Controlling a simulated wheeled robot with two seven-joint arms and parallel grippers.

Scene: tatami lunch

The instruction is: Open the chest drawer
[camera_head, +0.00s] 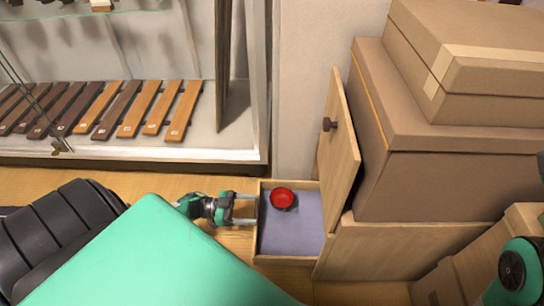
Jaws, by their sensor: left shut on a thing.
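The chest (390,250) is light wood, at the right of centre in the head view. Its low drawer (263,250) is pulled out to the left, so its inside with a grey-violet lining shows. A small red bowl (283,197) sits in the drawer towards the back. My left gripper (249,209) is at the drawer's left-hand front and is shut on its handle, which is mostly hidden by the fingers. Above the drawer, an upright wooden front (342,150) with a dark knob (328,124) shows. My right gripper is out of view.
Brown cardboard boxes (440,170) are stacked on the chest at the right. A glass display case (130,155) with several wooden plaques stands behind at the left. Tatami floor (150,184) shows between the case and my left arm.

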